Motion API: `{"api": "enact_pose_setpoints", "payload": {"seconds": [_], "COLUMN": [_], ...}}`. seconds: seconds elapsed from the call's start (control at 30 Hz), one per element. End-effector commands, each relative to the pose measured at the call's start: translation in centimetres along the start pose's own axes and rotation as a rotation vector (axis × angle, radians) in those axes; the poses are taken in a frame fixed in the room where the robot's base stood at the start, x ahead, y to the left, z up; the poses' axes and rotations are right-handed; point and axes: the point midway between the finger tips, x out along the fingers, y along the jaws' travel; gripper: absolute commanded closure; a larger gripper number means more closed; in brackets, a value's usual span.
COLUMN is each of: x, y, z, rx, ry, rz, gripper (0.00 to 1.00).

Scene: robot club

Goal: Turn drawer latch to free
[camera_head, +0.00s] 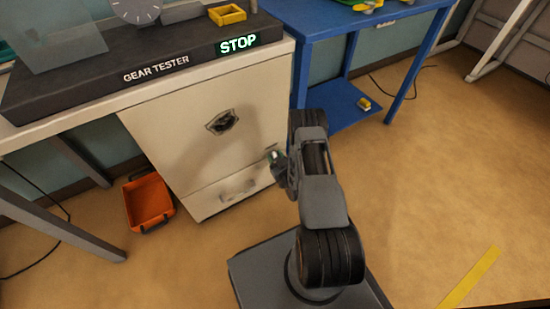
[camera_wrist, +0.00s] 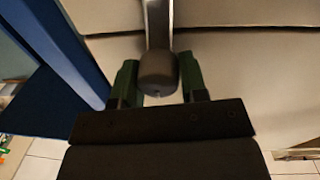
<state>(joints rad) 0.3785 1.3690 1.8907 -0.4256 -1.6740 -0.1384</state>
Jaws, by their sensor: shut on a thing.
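The drawer latch shows in the wrist view as a metal bar with a rounded dark grey knob (camera_wrist: 158,72) at its end, standing against the pale cabinet front near a panel seam. My gripper (camera_wrist: 157,82) has its two green fingers on either side of the knob and is shut on it. In the head view my gripper (camera_head: 276,158) is at the right edge of the white cabinet (camera_head: 165,130), near the drawer (camera_head: 215,193) at its bottom. The latch is too small or hidden to make out there. The drawer front looks flush with the cabinet.
An orange bin (camera_head: 148,200) stands on the floor left of the cabinet. A blue table (camera_head: 330,24) stands to the right, with a small yellow item (camera_head: 364,103) on its lower shelf. The gear tester (camera_head: 150,70) with a lit STOP sign sits on top. Floor at right is clear.

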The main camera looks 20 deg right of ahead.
Motion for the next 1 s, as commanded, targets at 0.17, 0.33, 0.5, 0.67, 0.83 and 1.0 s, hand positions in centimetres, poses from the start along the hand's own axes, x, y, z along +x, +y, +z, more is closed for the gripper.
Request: {"api": "enact_pose_setpoints", "payload": {"seconds": [0.17, 0.33, 0.5, 0.67, 0.83, 1.0], "x": [-0.02, -0.05, -0.03, -0.02, -0.03, -0.04], "y": [0.14, 0.18, 0.23, 0.28, 0.31, 0.33], "z": [0.03, 0.07, 0.04, 0.06, 0.1, 0.12], "rx": [0.125, 0.283, 0.445, 0.596, 0.757, 0.918], "ry": [-0.009, -0.021, -0.031, -0.042, -0.053, -0.064], "rz": [0.002, 0.001, -0.001, -0.002, -0.003, -0.005], "gripper": [0.84, 0.84, 0.84, 0.84, 0.84, 0.84]}}
